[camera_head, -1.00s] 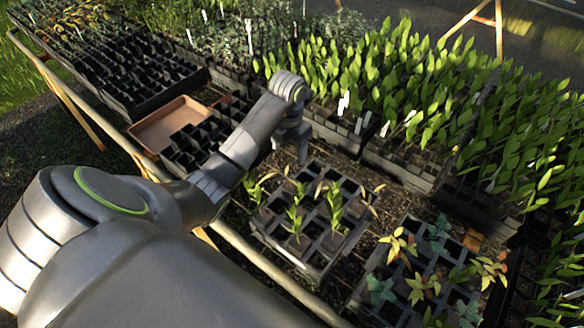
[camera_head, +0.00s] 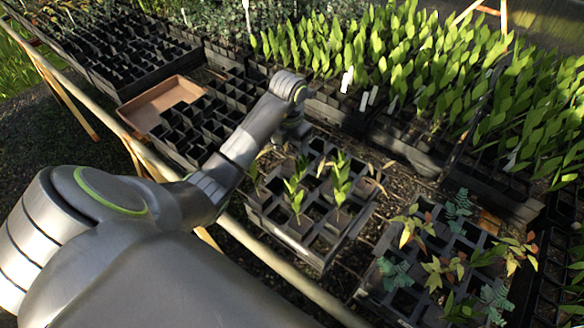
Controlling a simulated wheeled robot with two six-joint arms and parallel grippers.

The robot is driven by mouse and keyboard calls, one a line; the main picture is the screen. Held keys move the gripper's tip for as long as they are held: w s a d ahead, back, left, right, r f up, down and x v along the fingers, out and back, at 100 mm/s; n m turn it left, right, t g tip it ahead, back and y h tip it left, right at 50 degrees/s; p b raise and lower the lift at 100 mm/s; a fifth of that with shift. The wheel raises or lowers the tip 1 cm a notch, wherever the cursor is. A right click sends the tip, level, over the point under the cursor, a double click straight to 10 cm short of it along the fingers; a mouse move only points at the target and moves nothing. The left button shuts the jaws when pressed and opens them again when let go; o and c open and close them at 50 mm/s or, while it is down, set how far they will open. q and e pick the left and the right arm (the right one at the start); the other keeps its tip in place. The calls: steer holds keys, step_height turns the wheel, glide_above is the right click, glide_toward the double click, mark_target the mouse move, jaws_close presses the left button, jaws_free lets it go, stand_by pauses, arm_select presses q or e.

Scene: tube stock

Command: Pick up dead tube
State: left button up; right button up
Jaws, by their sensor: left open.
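A black tray of tubes (camera_head: 322,265) stands below my left arm, with several leafy green seedlings (camera_head: 340,178) in it and several empty cells. Thin brownish, withered-looking growth (camera_head: 376,180) shows at its right side. I cannot tell for sure which tube is the dead one. My left gripper (camera_head: 293,133) is over the tray's far left edge, pointing down. It is open, its fingers small and partly hidden by the wrist. My right gripper is out of view.
A second tray (camera_head: 382,300) with mixed green, bluish and reddish plants stands to the right. A terracotta-coloured shallow tray (camera_head: 160,103) sits among black cell trays (camera_head: 125,60) at left. Dense seedlings (camera_head: 420,75) fill the back. A wooden rail (camera_head: 265,250) runs along the near edge.

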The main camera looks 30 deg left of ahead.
mark_target(292, 163)
arm_select(q)
steer(key=shift+d+f+b, duration=0.15)
steer(key=shift+f+b, duration=0.8)
steer(key=shift+f, duration=0.35)
steer(key=shift+d+f, duration=0.1)
steer(key=shift+f, duration=0.25)
steer(key=shift+w+f+p, duration=0.1)
steer(key=shift+f+p, duration=0.2)
steer(key=shift+f, duration=1.15)
steer(key=c, duration=1.5)
